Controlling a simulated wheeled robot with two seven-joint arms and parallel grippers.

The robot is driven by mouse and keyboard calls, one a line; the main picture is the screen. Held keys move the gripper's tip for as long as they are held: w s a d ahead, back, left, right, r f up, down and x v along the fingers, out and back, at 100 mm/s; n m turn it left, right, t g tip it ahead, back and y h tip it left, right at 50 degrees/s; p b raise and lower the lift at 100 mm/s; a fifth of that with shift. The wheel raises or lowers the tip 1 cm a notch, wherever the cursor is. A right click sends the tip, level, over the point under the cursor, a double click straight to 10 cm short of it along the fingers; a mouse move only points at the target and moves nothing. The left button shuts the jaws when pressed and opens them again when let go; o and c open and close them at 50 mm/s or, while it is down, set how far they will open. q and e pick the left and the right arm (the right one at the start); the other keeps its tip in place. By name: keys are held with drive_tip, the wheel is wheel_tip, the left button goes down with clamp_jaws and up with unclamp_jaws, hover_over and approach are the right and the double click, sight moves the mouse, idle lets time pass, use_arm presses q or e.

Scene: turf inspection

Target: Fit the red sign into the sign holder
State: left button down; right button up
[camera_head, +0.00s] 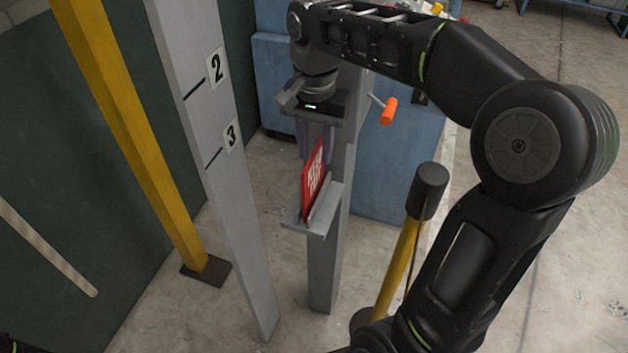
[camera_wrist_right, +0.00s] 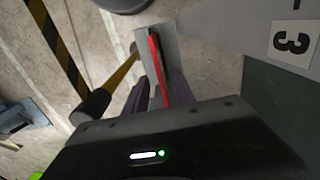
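The red sign (camera_head: 314,180) with white lettering stands on edge, a little tilted, at the grey ledge of the sign holder (camera_head: 325,218). Its lower edge meets the ledge; I cannot tell how deep it sits in any slot. My right gripper (camera_head: 314,150) is above it, pointing down, with its purple fingers spread apart on either side of the sign's upper part. In the right wrist view the sign (camera_wrist_right: 155,62) shows as a thin red strip between the open fingers (camera_wrist_right: 162,90), over the grey holder (camera_wrist_right: 171,50).
A grey post with numbers 2 and 3 (camera_head: 225,170) and a yellow post (camera_head: 140,130) stand left of the holder. A yellow post with a black top (camera_head: 428,190) stands close on the right. A blue cabinet (camera_head: 395,165) with an orange handle (camera_head: 389,111) is behind.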

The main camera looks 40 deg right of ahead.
sight(314, 170)
drive_tip(key=shift+f, duration=0.35)
drive_tip(key=shift+a+f+p, duration=0.15)
drive_tip(key=shift+f+p, duration=0.35)
drive_tip(key=shift+f, duration=2.1)
clamp_jaws()
